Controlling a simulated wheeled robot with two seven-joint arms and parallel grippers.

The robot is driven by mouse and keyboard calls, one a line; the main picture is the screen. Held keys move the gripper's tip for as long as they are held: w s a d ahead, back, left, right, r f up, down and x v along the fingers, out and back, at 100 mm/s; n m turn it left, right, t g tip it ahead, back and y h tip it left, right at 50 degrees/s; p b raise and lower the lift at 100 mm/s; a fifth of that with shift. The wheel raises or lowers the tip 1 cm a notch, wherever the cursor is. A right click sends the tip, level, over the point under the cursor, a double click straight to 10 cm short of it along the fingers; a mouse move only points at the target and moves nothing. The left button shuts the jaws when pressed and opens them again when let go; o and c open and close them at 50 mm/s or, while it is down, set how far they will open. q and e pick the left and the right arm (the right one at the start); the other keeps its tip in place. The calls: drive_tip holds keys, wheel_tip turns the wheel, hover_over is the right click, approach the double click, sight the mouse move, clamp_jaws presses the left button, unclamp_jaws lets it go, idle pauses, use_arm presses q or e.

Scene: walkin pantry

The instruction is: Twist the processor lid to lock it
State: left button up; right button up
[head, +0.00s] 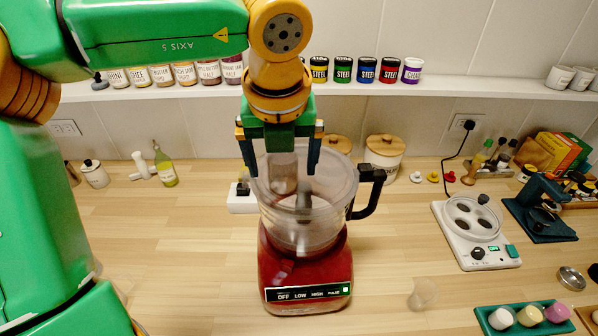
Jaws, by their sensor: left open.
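The food processor stands upright on the counter, with a red base (304,262) and a row of labelled buttons at its front. Its clear bowl (300,228) sits on the base, and its dark handle (370,192) points right. The clear lid (338,180) appears to rest on top of the bowl. My left gripper (282,168) reaches down over the lid, open, with one dark finger on each side of the lid's clear upright chute. I cannot tell whether the fingers touch it. The lid's far edge is partly hidden by the gripper. My right gripper is not in view.
A wooden-lidded canister (384,158) stands close behind the handle. A white appliance (473,232) and a teal tray (524,322) are at the right. A small clear cup (423,294) stands right of the base. The shelf (440,88) holds jars.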

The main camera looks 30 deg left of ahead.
use_arm(q)
drive_tip(key=p+v, duration=0.2)
drive_tip(key=v, duration=0.1)
drive_tip(key=p+v, duration=0.1)
drive_tip(key=v, duration=0.1)
drive_tip(key=shift+s+a+r+p, duration=0.1)
drive_tip(key=shift+s+a+p, duration=0.05)
drive_tip(key=shift+a+p, duration=0.2)
drive_tip(key=shift+v, duration=1.15)
drive_tip(key=shift+s+a, duration=0.1)
drive_tip(key=shift+a, duration=0.1)
